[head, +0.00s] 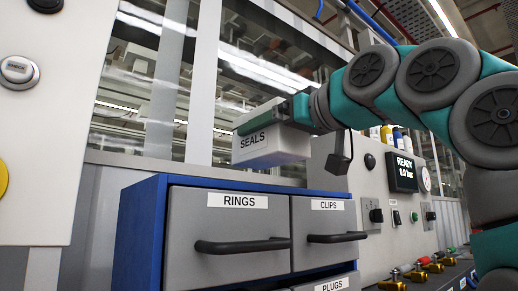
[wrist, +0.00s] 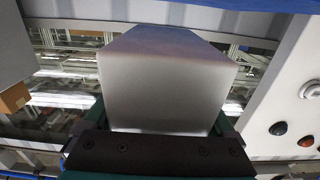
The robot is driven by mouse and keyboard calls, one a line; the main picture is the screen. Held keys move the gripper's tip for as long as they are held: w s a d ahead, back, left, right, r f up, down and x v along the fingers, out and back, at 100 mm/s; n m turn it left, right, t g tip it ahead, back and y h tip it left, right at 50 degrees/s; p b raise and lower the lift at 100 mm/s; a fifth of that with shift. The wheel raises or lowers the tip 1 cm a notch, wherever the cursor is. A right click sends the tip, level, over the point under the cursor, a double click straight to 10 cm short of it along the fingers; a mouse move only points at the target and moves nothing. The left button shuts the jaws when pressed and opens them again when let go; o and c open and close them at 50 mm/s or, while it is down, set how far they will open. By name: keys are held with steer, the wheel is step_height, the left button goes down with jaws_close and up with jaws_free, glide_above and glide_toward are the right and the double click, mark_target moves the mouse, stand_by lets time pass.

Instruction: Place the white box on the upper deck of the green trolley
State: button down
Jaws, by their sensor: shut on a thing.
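A white box (head: 280,146) with a "SEALS" label hangs above the blue drawer cabinet in the head view. My gripper (head: 277,113) is shut on it from above and the right. In the wrist view the white box (wrist: 165,90) fills the middle, between the dark jaws of my gripper (wrist: 165,125). The box looks clear of the cabinet top, with a small gap below it. The green trolley and its upper deck are not in either view.
The blue cabinet (head: 141,225) has grey drawers labelled RINGS (head: 230,230), CLIPS (head: 325,228) and PLUGS. A panel with a READY display (head: 403,172) and switches stands at right. Several brass valves (head: 410,277) sit below it. Glazed framing is behind.

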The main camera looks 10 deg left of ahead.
steer(key=s+d+r, duration=0.1)
steer(key=s+d, duration=0.3)
steer(key=s, duration=0.3)
steer(key=shift+s+d+b, duration=0.3)
steer(key=shift+s+b, duration=0.05)
